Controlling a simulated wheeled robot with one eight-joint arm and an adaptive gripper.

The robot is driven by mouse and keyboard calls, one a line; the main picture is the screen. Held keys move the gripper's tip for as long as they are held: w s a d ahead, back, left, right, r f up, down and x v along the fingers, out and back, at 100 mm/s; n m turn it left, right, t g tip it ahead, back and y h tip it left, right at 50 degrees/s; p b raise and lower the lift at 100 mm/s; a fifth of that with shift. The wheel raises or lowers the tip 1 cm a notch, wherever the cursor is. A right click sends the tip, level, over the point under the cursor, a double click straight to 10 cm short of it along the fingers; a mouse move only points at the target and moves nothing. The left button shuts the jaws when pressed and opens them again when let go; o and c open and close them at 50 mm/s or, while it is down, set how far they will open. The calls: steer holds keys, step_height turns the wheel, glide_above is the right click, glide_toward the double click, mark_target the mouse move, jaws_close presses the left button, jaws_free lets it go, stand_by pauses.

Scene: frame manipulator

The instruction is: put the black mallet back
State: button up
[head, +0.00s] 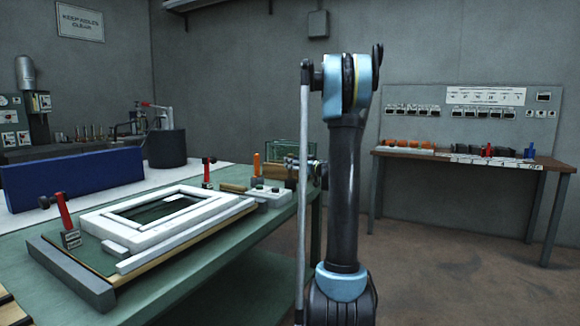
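I cannot pick out the black mallet for certain in the head view. Two upright red-handled things with dark tips stand at the green table's frame, one at the near left corner (63,211) and one at the far side (207,174); I cannot tell if they are clamps or tools. My arm rises upright in the middle and hides part of the scene. Small grey and bluish parts beside it, at the table's right end, seem to be my gripper (304,168). Its fingers are too small and covered to read, and nothing held can be made out.
A white rectangular frame (125,231) lies on the green table (215,284). A blue block (75,178) and a dark cylinder (167,149) stand behind it. A brown bench (535,161) with labelled items stands at the back right. The floor between is clear.

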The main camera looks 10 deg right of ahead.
steer(key=v, duration=1)
steer(key=s+a+f+g, duration=0.3)
steer(key=s+a, duration=0.1)
steer(key=s, duration=0.3)
steer(key=s+a+f+m+g+h, duration=0.1)
steer(key=s+a+f+g, duration=0.15)
steer(key=s+a, duration=0.35)
steer(key=s+a+f+g, duration=0.2)
steer(key=s+a+f, duration=0.1)
steer(key=s, duration=0.5)
steer(key=s+d+f+m+g+h, duration=0.2)
steer(key=s+f, duration=0.5)
steer(key=s, duration=0.5)
steer(key=s+d+f+m+g+h, duration=0.3)
steer(key=s+f+h, duration=0.3)
steer(key=s, duration=0.7)
steer(key=shift+s+d+f, duration=0.15)
steer(key=shift+d+f, duration=0.65)
steer(key=shift+f, duration=0.1)
steer(key=shift+g, duration=0.25)
